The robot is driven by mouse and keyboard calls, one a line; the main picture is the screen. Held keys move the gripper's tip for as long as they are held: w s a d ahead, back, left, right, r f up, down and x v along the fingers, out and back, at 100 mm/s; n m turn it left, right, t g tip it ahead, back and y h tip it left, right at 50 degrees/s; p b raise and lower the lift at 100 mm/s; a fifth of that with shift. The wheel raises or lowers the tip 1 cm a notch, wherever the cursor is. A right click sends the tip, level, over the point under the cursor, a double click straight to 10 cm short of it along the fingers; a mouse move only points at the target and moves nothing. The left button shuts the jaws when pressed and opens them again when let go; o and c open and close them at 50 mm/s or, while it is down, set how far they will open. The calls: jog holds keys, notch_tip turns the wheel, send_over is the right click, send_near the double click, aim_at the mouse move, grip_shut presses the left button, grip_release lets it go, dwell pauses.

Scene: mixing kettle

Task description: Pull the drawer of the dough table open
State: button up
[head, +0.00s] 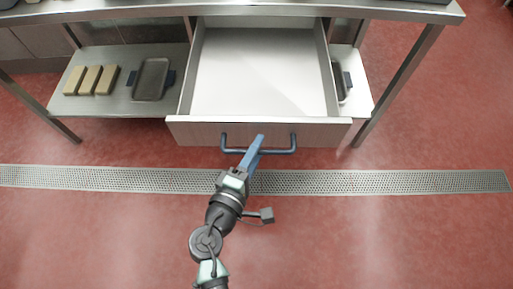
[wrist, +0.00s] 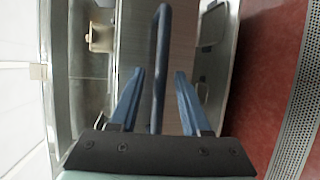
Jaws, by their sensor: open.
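The drawer (head: 258,72) of the dough table (head: 250,10) stands pulled out far from under the tabletop in the head view, and its white inside is empty. Its front (head: 190,132) carries a dark bar handle (head: 291,141), which also shows in the wrist view (wrist: 162,50). My gripper (head: 257,145) is at the middle of the handle. In the wrist view my gripper (wrist: 157,75) is open, with its two blue fingers on either side of the bar and gaps between them and it.
A lower shelf (head: 120,104) holds several tan blocks (head: 91,80) and a dark tray (head: 152,79) left of the drawer. Table legs (head: 397,87) stand at both sides. A floor drain grate (head: 400,182) crosses the open red floor in front.

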jog(key=v, duration=1.2)
jog(key=shift+s, duration=0.3)
jog(key=shift+a+r, duration=0.1)
jog(key=shift+a, duration=0.05)
jog(key=w+d+r+m+t+y, duration=0.1)
jog(key=w+r+m+t, duration=0.1)
jog(key=w+r+m, duration=0.55)
jog(key=w+d+r+m+t+y, duration=0.1)
jog(key=w+r+m, duration=0.1)
jog(key=w+r, duration=0.95)
jog(key=s+d+r+m+t+y+p, duration=0.1)
jog(key=s+r+t+p, duration=0.2)
jog(key=r, duration=1.4)
jog(key=s+d+r+m+t+y+p, duration=0.1)
jog(key=s+r+p, duration=0.4)
jog(key=r, duration=1.2)
jog(key=s+d+r+m+t+y+p, duration=0.1)
jog(key=s+r+m+t+y+p, duration=0.1)
jog(key=r, duration=1.5)
jog(key=s+m+t+p, duration=0.1)
jog(key=s+t+p, duration=0.1)
jog(key=t+p, duration=0.1)
jog(key=shift+t, duration=0.4)
jog(key=shift+d+r, duration=0.1)
jog(key=shift+d, duration=0.05)
